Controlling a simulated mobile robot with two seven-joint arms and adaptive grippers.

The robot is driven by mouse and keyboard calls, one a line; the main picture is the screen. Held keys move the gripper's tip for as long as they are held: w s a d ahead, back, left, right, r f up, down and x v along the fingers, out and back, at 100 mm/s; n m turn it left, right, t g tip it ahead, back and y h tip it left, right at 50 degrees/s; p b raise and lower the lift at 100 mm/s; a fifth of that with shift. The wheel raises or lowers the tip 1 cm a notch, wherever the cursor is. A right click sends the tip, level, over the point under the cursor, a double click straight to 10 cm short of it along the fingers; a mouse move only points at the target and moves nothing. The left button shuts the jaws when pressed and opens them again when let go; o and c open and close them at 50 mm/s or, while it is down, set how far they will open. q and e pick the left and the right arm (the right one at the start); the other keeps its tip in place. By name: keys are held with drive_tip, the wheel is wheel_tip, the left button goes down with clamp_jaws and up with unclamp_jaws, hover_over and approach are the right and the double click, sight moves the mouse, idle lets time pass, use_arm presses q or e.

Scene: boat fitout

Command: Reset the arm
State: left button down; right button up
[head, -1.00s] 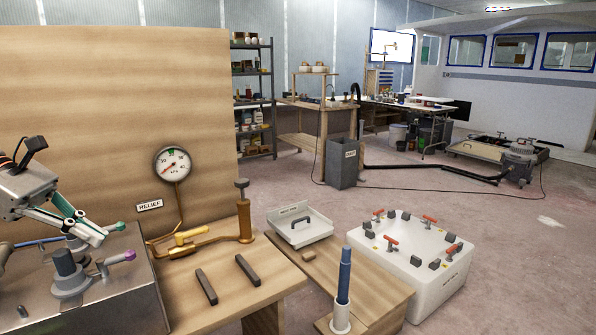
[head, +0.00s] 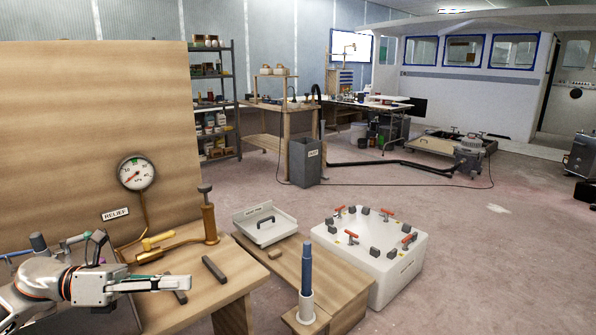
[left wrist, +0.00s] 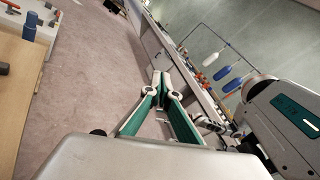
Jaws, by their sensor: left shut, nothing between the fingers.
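My left arm comes in at the lower left of the head view. Its gripper (head: 184,283) is shut and empty, pointing right, over the wooden bench (head: 236,272) near two dark bars. In the left wrist view the gripper's green-lined fingers (left wrist: 160,78) meet at their tips with nothing between them.
Behind the arm stands a wooden panel (head: 90,130) with a pressure gauge (head: 136,173). A blue rod (head: 306,268) stands upright to the right. Open floor (head: 480,250) lies beyond the white box (head: 375,248).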

use_arm(q)
drive_tip(key=s+d+f+n+t+y+p, duration=0.25)
drive_tip(key=f+n+t, duration=0.45)
drive_tip(key=n, duration=0.7)
drive_tip(key=s+d+f+n+t+y+p, duration=0.15)
drive_tip(key=f+n+t+y, duration=0.4)
drive_tip(key=n, duration=0.75)
drive_tip(key=s+f+n+g+y+p, duration=0.3)
drive_tip(key=s+f+n+g+y, duration=0.2)
drive_tip(key=s+f+n, duration=0.9)
drive_tip(key=s+f+y, duration=0.1)
drive_tip(key=s+f, duration=0.4)
drive_tip(key=f, duration=0.1)
drive_tip(key=shift+s+f+n, duration=0.15)
drive_tip(key=shift+s+n, duration=0.15)
drive_tip(key=shift+s, duration=0.05)
use_arm(e)
drive_tip(key=s+r, duration=0.2)
drive_tip(key=shift+s+r+m+g, duration=0.15)
drive_tip(key=shift+r+m+g, duration=0.15)
drive_tip(key=shift+r, duration=0.05)
